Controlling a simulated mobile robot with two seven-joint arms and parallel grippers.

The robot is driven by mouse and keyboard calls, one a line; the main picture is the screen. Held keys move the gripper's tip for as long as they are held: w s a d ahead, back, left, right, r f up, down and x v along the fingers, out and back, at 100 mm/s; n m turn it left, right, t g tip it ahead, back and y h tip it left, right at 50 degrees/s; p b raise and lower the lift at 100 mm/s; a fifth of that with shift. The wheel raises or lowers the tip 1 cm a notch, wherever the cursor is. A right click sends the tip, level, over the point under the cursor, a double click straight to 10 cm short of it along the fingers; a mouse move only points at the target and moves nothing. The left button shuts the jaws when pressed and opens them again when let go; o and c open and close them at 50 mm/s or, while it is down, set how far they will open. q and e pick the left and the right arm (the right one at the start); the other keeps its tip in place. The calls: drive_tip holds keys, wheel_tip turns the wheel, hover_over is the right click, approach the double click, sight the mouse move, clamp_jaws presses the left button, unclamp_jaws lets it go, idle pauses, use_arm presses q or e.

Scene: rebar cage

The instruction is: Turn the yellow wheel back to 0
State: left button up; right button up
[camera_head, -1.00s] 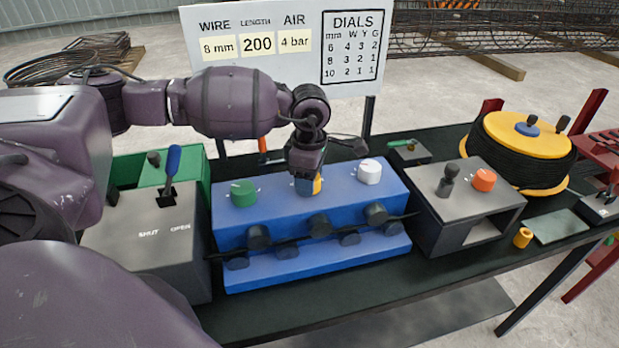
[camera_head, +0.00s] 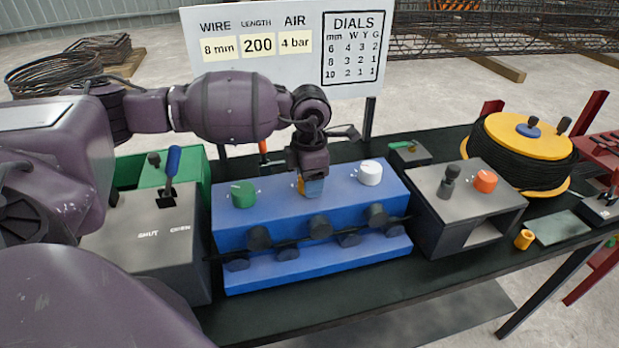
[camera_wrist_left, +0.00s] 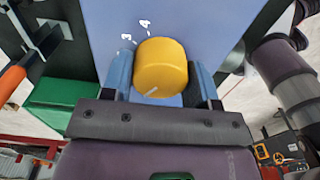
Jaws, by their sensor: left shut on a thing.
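The yellow wheel (camera_wrist_left: 160,68) sits on top of the blue straightener box (camera_head: 280,228), between the green wheel (camera_head: 243,194) and the white wheel (camera_head: 370,172). My left gripper (camera_head: 312,187) comes down onto it from above and hides most of it in the head view. In the left wrist view my left gripper (camera_wrist_left: 160,78) has its blue-padded fingers on both sides of the yellow wheel, shut on it. The numerals 3 and 4 show on the box beside the wheel. A pale mark on the wheel points toward the palm; the 0 is hidden. My right gripper is not in view.
A grey box with a blue lever (camera_head: 171,165) stands at the left. A grey box with a black lever and a red knob (camera_head: 485,181) stands at the right. A sign board (camera_head: 285,50) rises behind. A yellow-topped wire coil (camera_head: 520,135) is at the far right.

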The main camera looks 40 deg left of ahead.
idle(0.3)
use_arm(q)
drive_tip(key=o, duration=0.9)
wheel_tip(320, 180, up, 11)
drive_tip(key=shift+f, duration=0.1)
idle(0.4)
